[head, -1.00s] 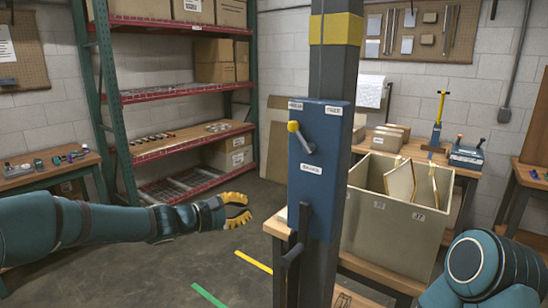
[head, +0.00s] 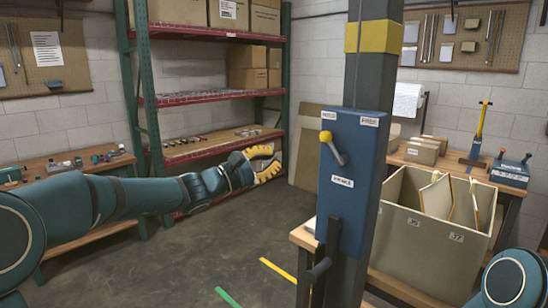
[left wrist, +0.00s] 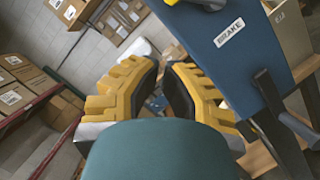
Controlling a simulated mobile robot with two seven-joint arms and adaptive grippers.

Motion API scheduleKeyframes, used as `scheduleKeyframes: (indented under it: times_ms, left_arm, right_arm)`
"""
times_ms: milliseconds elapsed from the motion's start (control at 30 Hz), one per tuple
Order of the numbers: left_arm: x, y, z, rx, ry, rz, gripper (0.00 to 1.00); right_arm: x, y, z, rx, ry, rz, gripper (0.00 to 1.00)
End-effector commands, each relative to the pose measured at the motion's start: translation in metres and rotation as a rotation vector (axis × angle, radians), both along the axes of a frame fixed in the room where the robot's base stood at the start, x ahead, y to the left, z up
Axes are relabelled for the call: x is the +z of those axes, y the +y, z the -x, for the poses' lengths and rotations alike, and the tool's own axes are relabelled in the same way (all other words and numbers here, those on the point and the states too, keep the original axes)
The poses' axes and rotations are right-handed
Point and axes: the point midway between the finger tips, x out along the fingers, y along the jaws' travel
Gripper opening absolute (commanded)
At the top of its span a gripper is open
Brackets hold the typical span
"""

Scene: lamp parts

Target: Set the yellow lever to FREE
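The yellow lever has a round yellow knob (head: 325,137) on a short grey arm. It sits on the upper part of a blue panel (head: 352,210) fixed to a grey post. The knob is at the upper left end, under the top-left label; another label (head: 370,121) is at the top right. Both are too small to read surely. My left gripper (head: 267,163) is open and empty, left of the panel and apart from the lever. Its yellow fingers (left wrist: 165,92) stand apart in the left wrist view. My right gripper is out of view.
The panel's lower label reads BRAKE (left wrist: 230,32). A black handle (head: 322,265) sticks out low on the panel. A bin (head: 425,240) stands on a bench to the right. Shelving (head: 205,98) is behind my left arm. Open floor lies left of the post.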

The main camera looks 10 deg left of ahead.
Motion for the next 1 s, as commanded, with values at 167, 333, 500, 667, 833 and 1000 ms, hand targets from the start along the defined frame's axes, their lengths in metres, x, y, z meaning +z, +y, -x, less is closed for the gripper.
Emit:
scheduleKeyframes:
  times_ms: [167,333,500,667,833,1000]
  left_arm:
    - [0.007,-0.028,-0.023,-0.003,0.000,0.001,0.00]
    - [0.014,-0.053,-0.044,-0.003,0.000,0.002,0.00]
    - [0.026,-0.074,-0.046,-0.002,-0.001,0.000,0.00]
    - [0.034,-0.085,-0.046,-0.001,-0.001,0.000,0.00]
    - [0.036,-0.089,-0.046,0.000,0.000,0.000,0.00]
    - [0.036,-0.089,-0.046,0.000,0.000,0.000,0.00]
  right_arm:
    - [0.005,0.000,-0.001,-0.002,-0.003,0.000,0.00]
    - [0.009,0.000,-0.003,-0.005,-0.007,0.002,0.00]
    - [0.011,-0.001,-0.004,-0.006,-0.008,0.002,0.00]
    - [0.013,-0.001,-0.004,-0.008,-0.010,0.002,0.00]
    - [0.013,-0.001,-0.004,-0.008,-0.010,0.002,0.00]
    - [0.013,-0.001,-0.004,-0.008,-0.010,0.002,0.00]
